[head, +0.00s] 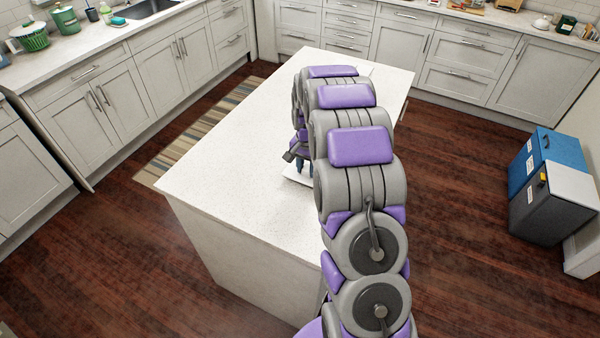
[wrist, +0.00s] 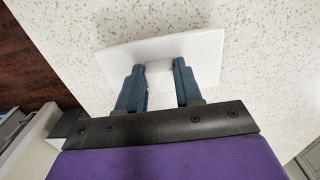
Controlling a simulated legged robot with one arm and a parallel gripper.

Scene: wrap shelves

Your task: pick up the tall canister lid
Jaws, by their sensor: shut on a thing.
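The canister lid (wrist: 115,62) is a flat white square plate with a small white block-shaped knob (wrist: 160,69) in its middle. My gripper (wrist: 159,66) has its two blue fingers on either side of the knob and is shut on it. In the head view a white corner of the lid (head: 295,175) shows beside my gripper (head: 303,165), over the island top; my arm hides the rest. I cannot tell whether the lid touches the island or is slightly above it.
The speckled white island (head: 240,145) has clear room left of my arm. Blue and grey bins (head: 548,185) stand on the right. Counters with cabinets line the back and left, and a striped rug (head: 190,130) lies left.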

